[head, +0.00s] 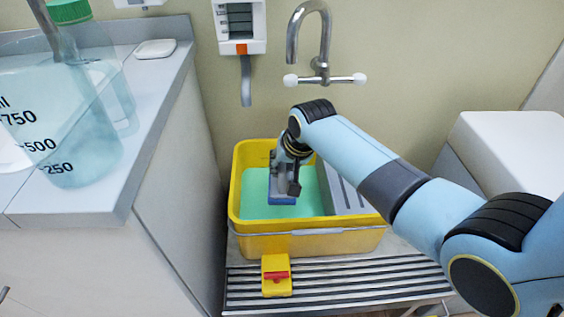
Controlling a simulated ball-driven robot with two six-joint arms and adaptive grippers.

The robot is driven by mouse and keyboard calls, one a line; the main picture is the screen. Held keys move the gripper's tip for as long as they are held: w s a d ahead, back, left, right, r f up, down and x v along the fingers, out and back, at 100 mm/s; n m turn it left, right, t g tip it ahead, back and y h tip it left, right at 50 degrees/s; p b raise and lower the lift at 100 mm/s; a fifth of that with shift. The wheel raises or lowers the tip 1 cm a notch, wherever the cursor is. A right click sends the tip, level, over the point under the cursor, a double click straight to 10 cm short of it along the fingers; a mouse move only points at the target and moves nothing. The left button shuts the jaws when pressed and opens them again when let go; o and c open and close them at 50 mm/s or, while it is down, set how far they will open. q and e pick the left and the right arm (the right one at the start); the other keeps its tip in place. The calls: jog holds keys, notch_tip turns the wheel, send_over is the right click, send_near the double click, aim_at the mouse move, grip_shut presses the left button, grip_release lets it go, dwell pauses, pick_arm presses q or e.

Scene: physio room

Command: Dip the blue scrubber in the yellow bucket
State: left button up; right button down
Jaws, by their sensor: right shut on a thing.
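The yellow bucket (310,244) stands on a slatted rack below a wall tap. It holds green liquid (254,192) in its left part, and a grey sloped insert (348,196) is on its right. My right gripper (283,190) reaches down into the bucket from the right, shut on the blue scrubber (282,201). The scrubber is at the green liquid; I cannot tell how deep it sits. The gripper partly covers the scrubber's top. My left gripper is not in view.
A counter (80,205) at left carries a clear measuring jug (95,140), a green-capped bottle (72,12) and a soap bar (155,48). The tap (320,65) hangs above the bucket. A white box-like unit (510,145) stands at right.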

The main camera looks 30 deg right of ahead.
pick_arm(q)
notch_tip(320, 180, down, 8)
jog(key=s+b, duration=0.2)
jog(key=b, duration=0.5)
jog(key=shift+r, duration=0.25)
pick_arm(e)
notch_tip(320, 180, down, 12)
jog(key=shift+r, duration=0.25)
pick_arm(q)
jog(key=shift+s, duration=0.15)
pick_arm(e)
notch_tip(320, 180, up, 17)
jog(key=p, duration=1.6)
jog(key=shift+f+p, duration=0.15)
jog(key=shift+p, duration=0.2)
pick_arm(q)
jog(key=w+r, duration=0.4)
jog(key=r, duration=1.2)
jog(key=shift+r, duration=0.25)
pick_arm(e)
jog(key=shift+f, duration=0.15)
